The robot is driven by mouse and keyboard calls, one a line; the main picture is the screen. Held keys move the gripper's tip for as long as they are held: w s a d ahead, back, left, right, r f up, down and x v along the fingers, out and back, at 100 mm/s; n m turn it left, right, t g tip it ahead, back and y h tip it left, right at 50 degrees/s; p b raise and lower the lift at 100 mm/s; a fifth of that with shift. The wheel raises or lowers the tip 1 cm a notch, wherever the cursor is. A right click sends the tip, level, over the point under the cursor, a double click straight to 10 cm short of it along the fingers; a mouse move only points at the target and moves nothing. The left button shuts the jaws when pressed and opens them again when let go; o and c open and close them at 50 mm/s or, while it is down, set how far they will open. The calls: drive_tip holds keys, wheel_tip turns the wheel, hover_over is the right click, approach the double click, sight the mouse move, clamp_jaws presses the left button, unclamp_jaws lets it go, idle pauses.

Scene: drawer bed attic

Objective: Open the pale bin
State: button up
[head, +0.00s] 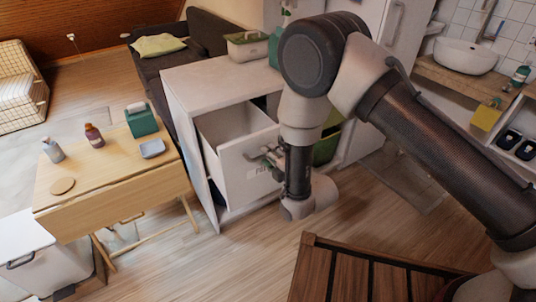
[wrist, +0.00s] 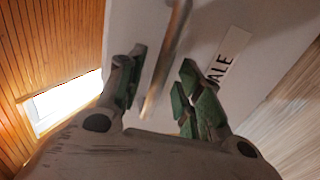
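The pale bin (head: 238,180) is a white pull-out front in the white cabinet. In the head view it stands well out from the cabinet, with its inside showing from above. In the wrist view its front (wrist: 250,25) carries a label (wrist: 222,66) with "ALE" readable. A metal bar handle (wrist: 170,50) runs along that front. My gripper (wrist: 163,62) is at the handle, with green-padded fingers apart on either side of the bar and gaps showing. In the head view my gripper (head: 269,155) is at the front of the bin, and my wrist partly hides what lies behind.
The white cabinet (head: 205,82) has a green bin (head: 326,148) beside the pale one. A wooden folding table (head: 100,185) with bottles and a green box stands left. A slatted wooden piece (head: 345,270) is in the front. Wooden floor (head: 245,245) is clear between them.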

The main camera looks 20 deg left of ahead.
drive_tip(key=shift+w+a+f, duration=0.1)
drive_tip(key=shift+w+a, duration=0.4)
drive_tip(key=shift+a, duration=0.05)
clamp_jaws()
